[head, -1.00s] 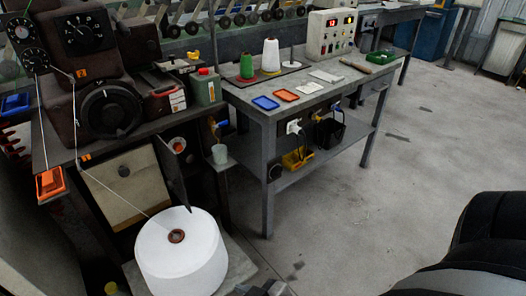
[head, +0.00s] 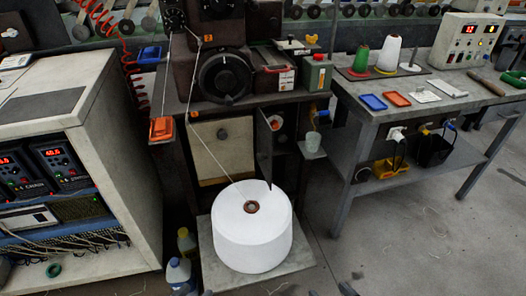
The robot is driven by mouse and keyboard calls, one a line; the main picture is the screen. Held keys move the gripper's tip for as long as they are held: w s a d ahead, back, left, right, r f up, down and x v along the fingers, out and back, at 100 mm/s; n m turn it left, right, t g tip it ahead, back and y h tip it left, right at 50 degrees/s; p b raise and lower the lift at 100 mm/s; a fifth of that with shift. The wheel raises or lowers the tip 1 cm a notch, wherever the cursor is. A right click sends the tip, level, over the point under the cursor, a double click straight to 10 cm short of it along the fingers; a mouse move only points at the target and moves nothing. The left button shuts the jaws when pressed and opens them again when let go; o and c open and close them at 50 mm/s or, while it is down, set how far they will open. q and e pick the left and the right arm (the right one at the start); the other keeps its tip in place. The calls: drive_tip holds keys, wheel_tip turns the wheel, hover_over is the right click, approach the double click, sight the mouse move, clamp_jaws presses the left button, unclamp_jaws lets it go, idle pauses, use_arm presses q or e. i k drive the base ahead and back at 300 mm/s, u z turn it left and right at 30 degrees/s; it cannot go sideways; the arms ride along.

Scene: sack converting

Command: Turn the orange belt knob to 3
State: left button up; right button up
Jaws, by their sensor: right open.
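I cannot make out an orange knob with readable numbers. The dark machine carries a black dial (head: 174,18) at its top left, partly cut by the frame edge, with a second dial (head: 221,5) mostly cut off. A large black round handwheel (head: 223,77) sits below them. A small orange tag (head: 208,38) is above the wheel, and an orange block (head: 161,129) is at the machine's left edge. Only dark tips of my right gripper (head: 330,291) show at the bottom edge, apart and empty, far below the dials. My left gripper is out of view.
A white thread cone (head: 252,232) stands on a low plate before the machine, its thread running upward. An electronics cabinet (head: 85,180) is at left, with bottles (head: 180,272) beside it. A bench (head: 350,110) with trays and spools is at right. Floor at lower right is clear.

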sight(274, 124)
drive_tip(key=u, duration=1.95)
drive_tip(key=k, duration=1)
drive_tip(key=z, duration=0.95)
drive_tip(key=i, duration=1)
